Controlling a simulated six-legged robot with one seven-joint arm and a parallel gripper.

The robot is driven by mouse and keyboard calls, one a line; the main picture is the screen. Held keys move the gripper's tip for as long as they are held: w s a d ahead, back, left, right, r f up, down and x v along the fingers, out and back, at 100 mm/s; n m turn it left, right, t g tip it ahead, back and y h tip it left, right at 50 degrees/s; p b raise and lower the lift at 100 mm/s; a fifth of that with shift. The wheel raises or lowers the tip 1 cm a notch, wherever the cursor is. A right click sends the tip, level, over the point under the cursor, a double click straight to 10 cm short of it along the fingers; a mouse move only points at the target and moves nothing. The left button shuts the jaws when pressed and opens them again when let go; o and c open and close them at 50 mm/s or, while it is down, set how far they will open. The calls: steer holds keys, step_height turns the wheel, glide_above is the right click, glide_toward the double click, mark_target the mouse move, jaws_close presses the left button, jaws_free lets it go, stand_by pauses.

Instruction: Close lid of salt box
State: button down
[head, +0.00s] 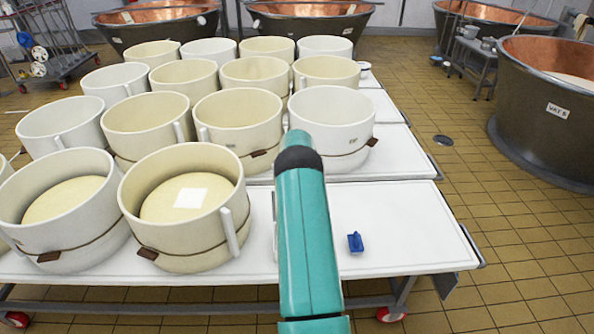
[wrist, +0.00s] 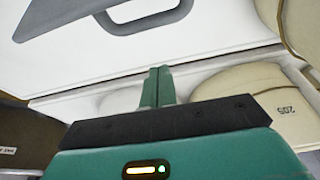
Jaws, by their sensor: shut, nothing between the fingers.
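My gripper (wrist: 157,88) shows in the wrist view with its two green fingers together and nothing between them. It is over the white tables, close to their dividing edge. A white surface with a grey looped shape (wrist: 150,22) fills the top of the wrist view. I cannot tell whether this belongs to the salt box or its lid. In the head view I cannot make out a salt box. My teal arm covers part of the tables there and hides my fingers.
Several cream and white round moulds (head: 185,220) crowd the tables' left side; one mould (wrist: 270,112) is near my fingers in the wrist view. A small blue object (head: 355,242) lies on the near table (head: 420,225). A copper vat (head: 545,130) stands right, past open floor.

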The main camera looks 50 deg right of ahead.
steer(key=shift+s+a+f, duration=0.2)
steer(key=shift+s+a, duration=0.4)
steer(key=shift+a, duration=0.15)
steer(key=shift+s+a+f, duration=0.2)
steer(key=shift+s+a, duration=0.35)
steer(key=shift+a, duration=0.15)
steer(key=shift+s+r, duration=0.1)
steer(key=shift+s, duration=0.05)
steer(key=shift+s+a+r+t+h, duration=0.15)
steer(key=shift+a+t+h, duration=0.15)
